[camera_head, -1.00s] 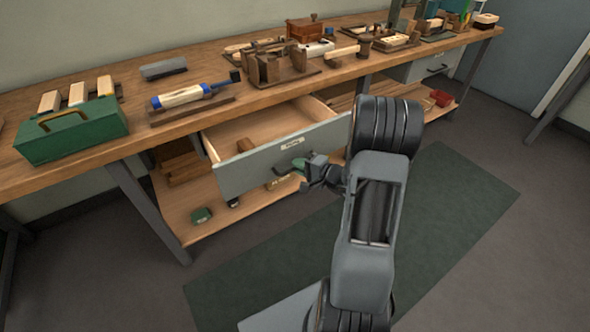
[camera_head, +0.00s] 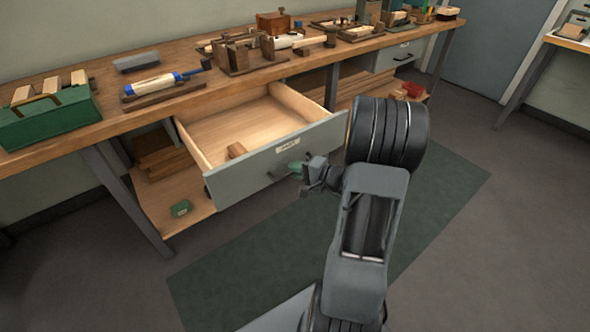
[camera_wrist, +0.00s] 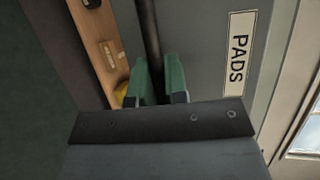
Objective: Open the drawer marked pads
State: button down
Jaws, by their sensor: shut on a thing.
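The drawer marked PADS (camera_head: 245,165) stands well out from under the workbench, its inside open to view. One small wooden block (camera_head: 236,150) lies in it near the left front. The label reads PADS in the wrist view (camera_wrist: 237,60). A dark bar handle (camera_head: 272,175) runs across the drawer front, and it shows as a dark bar in the wrist view (camera_wrist: 149,35). My gripper (camera_head: 298,168), with green fingers (camera_wrist: 160,82), is shut on this handle. The exact contact is partly hidden by the fingers.
The workbench top (camera_head: 110,110) carries a green toolbox (camera_head: 50,118), a blue-ended roller-like tool (camera_head: 160,84) and wooden fixtures. A lower shelf (camera_head: 160,205) holds a small green box (camera_head: 181,208). A second drawer (camera_head: 398,55) is shut at the right. The floor mat is clear.

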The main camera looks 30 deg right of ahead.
jog(key=c, duration=1.2)
grip_release()
jog(key=shift+o, duration=0.2)
jog(key=p+v, duration=0.2)
jog(key=v, duration=1.1)
jog(key=shift+s+d+p, duration=0.2)
jog(key=shift+s+p, duration=0.1)
jog(key=shift+r, duration=0.15)
jog(key=s+a+r+n+g+p, duration=0.1)
jog(key=a+r+n+g+p, duration=0.7)
jog(key=a+r+g+p, duration=0.65)
jog(key=s+a+r+n+t+h+p, duration=0.1)
jog(key=a+r+n+t+h+p, duration=0.1)
jog(key=r+p, duration=0.4)
jog(key=s+a+r+n+t+h+p, duration=0.1)
jog(key=r+p, duration=0.6)
jog(key=r, duration=0.8)
jog(key=a+n+t+h, duration=0.1)
jog(key=a+n+h, duration=0.1)
jog(key=a+h, duration=0.1)
jog(key=shift+a+h, duration=0.35)
jog(key=shift+h, duration=0.45)
